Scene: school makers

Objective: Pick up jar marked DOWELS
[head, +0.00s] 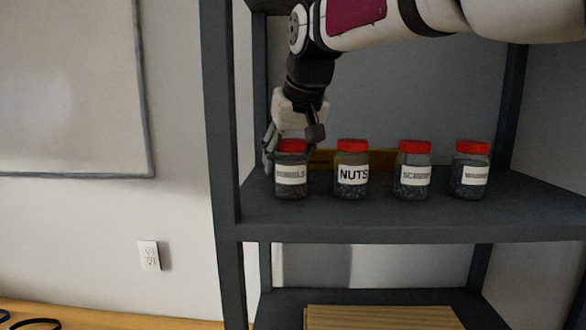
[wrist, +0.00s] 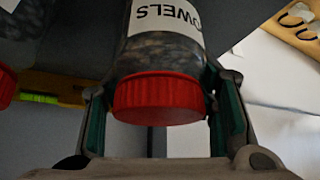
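The jar marked DOWELS (head: 291,174) is a clear jar with a red lid and white label, standing upright at the left end of the shelf. Its label is hard to read in the head view. In the wrist view the DOWELS jar (wrist: 164,62) appears upside down, lid nearest the camera, with "OWELS" showing. My gripper (head: 290,142) is above and around its lid. In the wrist view my gripper's fingers (wrist: 162,108) are open on either side of the lid, with small gaps visible.
To the right on the grey shelf (head: 400,218) stand the NUTS jar (head: 352,174), the SCREWS jar (head: 413,175) and a WASHERS jar (head: 470,175). A yellow level (wrist: 50,86) lies behind. The shelf's upright post (head: 222,130) is close on the left.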

